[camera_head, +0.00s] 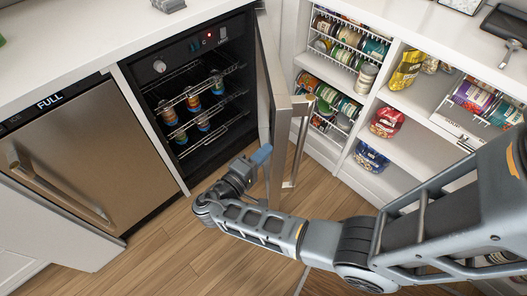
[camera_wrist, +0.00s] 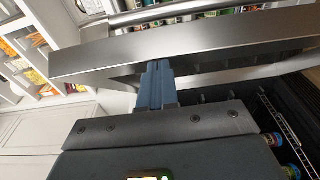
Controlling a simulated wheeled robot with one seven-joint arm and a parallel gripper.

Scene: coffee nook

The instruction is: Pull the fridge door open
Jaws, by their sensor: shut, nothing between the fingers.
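The fridge (camera_head: 205,85) stands open in the head view, its dark inside showing wire racks and several cans. Its steel-edged door (camera_head: 277,95) is swung outward to the right, roughly square to the front. The bar handle (camera_head: 299,145) is on the door's far side from my gripper. My gripper (camera_head: 263,154) is shut and empty, near the door's free edge on the cavity side. In the wrist view the blue fingers (camera_wrist: 157,70) are together at the steel door edge (camera_wrist: 200,45). I cannot tell whether they touch it.
A second steel appliance marked FULL (camera_head: 80,140) is shut at the left. A white counter (camera_head: 80,40) runs above the fridge. Wooden floor (camera_head: 170,240) in front is clear.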

